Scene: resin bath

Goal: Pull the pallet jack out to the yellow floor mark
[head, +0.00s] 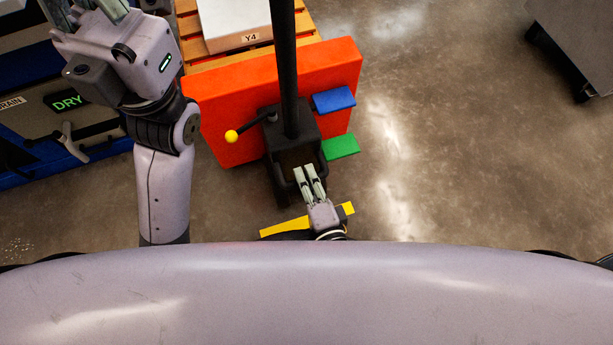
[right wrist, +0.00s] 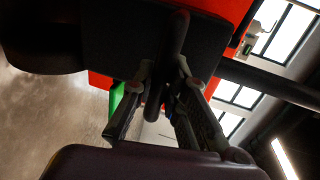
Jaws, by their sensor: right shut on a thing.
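The pallet jack has an orange-red body (head: 225,110), a black upright handle (head: 285,60), a yellow-knobbed lever (head: 232,136), and blue (head: 334,99) and green (head: 341,147) pedals. My right gripper (head: 304,172) is shut on a black loop at the jack's near side. In the right wrist view, its fingers (right wrist: 166,95) close around the dark loop (right wrist: 174,45). The yellow floor mark (head: 283,228) lies beneath my right wrist, which hides its middle; the jack body is beyond it. My left gripper (head: 85,8) is raised at the top left, fingertips cut off by the frame edge.
A wooden pallet (head: 188,25) with a pale block labelled Y4 (head: 235,22) stands behind the jack. A blue-framed unit with a DRY sign (head: 68,98) is at left. A dark platform (head: 575,40) is at upper right. Concrete floor right of the jack is clear.

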